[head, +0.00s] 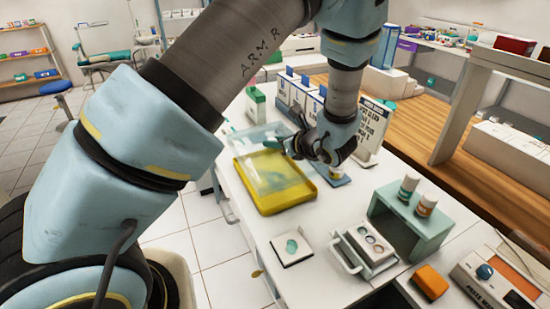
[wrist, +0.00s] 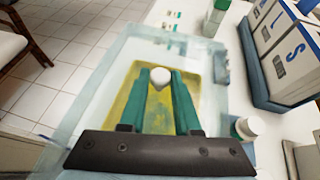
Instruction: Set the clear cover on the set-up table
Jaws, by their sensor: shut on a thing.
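The clear cover (head: 255,137) is a pale see-through lid with a white knob (wrist: 161,77) on top. My gripper (head: 292,147) is shut on this knob, with its teal fingers (wrist: 160,85) on either side of it in the wrist view. The cover (wrist: 110,60) spreads around and below the fingers. The yellow tray (head: 270,205) lies on the white table (head: 235,192) under the cover, and its yellow shows through it in the wrist view. The cover looks raised above the tray, but the exact gap cannot be told.
Several white boxes (head: 290,88) stand in a blue holder behind my gripper, with a sign (head: 372,128) at their right. A white pad (head: 292,248), a metal holder (head: 362,250) and a green stand (head: 412,222) occupy the table's front. White table surface shows between them.

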